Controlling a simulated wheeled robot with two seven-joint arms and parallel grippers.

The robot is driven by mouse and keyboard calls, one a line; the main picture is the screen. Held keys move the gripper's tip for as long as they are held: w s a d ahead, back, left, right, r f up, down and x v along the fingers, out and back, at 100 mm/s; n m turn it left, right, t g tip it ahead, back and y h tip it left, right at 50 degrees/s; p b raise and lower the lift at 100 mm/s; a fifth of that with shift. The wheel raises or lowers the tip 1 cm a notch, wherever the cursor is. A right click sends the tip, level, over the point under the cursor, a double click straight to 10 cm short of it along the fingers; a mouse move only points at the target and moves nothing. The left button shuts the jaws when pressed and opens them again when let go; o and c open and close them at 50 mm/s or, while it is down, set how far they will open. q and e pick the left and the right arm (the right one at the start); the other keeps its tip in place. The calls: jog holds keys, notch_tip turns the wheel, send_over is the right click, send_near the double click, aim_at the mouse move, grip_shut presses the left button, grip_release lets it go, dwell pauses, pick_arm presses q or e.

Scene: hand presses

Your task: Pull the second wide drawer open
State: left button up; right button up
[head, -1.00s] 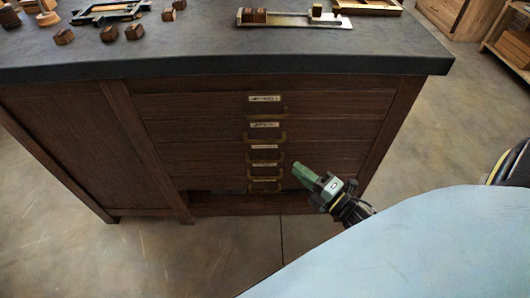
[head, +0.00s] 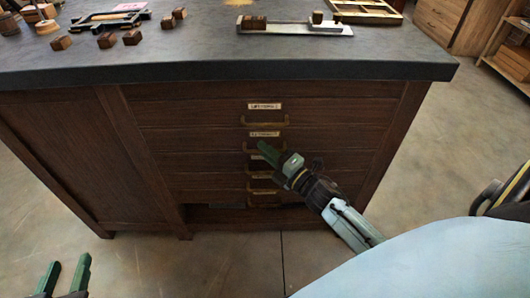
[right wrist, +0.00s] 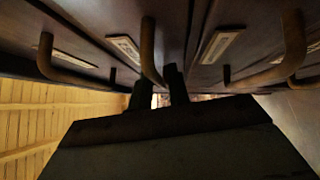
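The dark wooden cabinet has several wide drawers, each with a label and a brass handle. The second wide drawer (head: 195,141) is flush with the front, under the top drawer (head: 190,113). Its handle (head: 248,149) is partly hidden by my right gripper (head: 263,148), whose fingertips are at its right part. In the right wrist view, my right gripper (right wrist: 157,82) has its fingers apart, with a handle (right wrist: 148,45) reaching toward the gap; contact cannot be told. My left gripper (head: 63,276) is open and empty at the lower left, away from the cabinet.
The dark worktop (head: 200,62) overhangs the drawers. Small wooden blocks (head: 107,40) and a metal fixture (head: 293,28) lie on it. More handles are close above and below the right gripper. The floor (head: 200,265) in front of the cabinet is clear.

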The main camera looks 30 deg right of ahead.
jog(key=shift+w, duration=0.3)
jog(key=shift+c, duration=0.4)
grip_shut()
jog(key=shift+a, duration=0.1)
